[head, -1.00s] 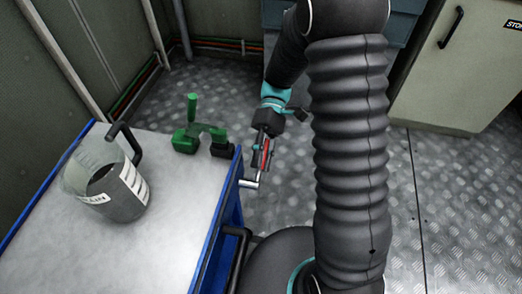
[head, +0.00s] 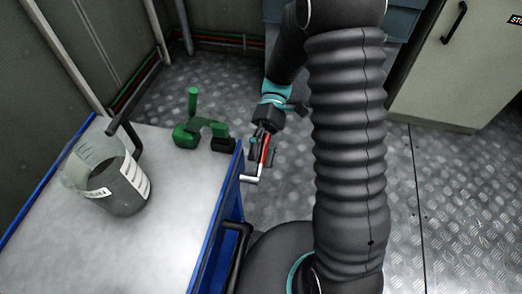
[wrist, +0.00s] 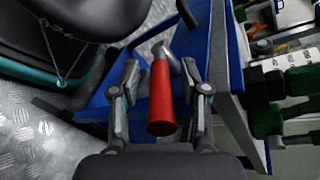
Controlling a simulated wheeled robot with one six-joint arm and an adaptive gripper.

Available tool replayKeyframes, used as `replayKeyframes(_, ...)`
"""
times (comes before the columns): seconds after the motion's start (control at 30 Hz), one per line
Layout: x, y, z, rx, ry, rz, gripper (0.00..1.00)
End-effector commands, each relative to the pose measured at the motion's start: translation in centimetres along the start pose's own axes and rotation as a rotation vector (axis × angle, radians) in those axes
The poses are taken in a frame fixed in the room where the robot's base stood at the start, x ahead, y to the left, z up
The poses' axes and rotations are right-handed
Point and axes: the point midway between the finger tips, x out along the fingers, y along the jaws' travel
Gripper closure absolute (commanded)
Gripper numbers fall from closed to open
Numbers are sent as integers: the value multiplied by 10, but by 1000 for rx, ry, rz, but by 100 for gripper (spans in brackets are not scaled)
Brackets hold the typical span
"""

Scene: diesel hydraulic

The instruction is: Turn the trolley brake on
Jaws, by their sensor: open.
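The trolley brake appears as a lever with a red grip (head: 265,149) and a bare metal end (head: 250,179) beside the trolley's right edge. In the wrist view the red grip (wrist: 162,98) points toward the camera, and its metal shank meets the blue trolley side. My gripper (wrist: 161,72) is open, with one finger on each side of the red grip. Gaps show on both sides, so the fingers look clear of it. In the head view my gripper (head: 262,153) hangs down at the lever, and its fingers partly hide the grip.
The blue-edged trolley top (head: 150,235) carries a clear measuring jug (head: 122,185) and a green tool (head: 190,134). A black trolley handle (head: 238,240) lies close to my base. A pale cabinet (head: 450,75) stands at the back right. Metal floor (head: 455,200) is open at right.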

Motion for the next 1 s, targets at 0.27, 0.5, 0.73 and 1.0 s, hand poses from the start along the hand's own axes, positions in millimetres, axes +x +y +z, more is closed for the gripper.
replayKeyframes(0.27, -26, 0, 0, -1, 2, 1, 55)
replayKeyframes(0.5, -74, 0, -1, -1, 0, 2, 55)
replayKeyframes(0.73, -107, 0, -2, -1, 0, 2, 55)
replayKeyframes(1.0, -119, 0, -1, -1, 1, 3, 55)
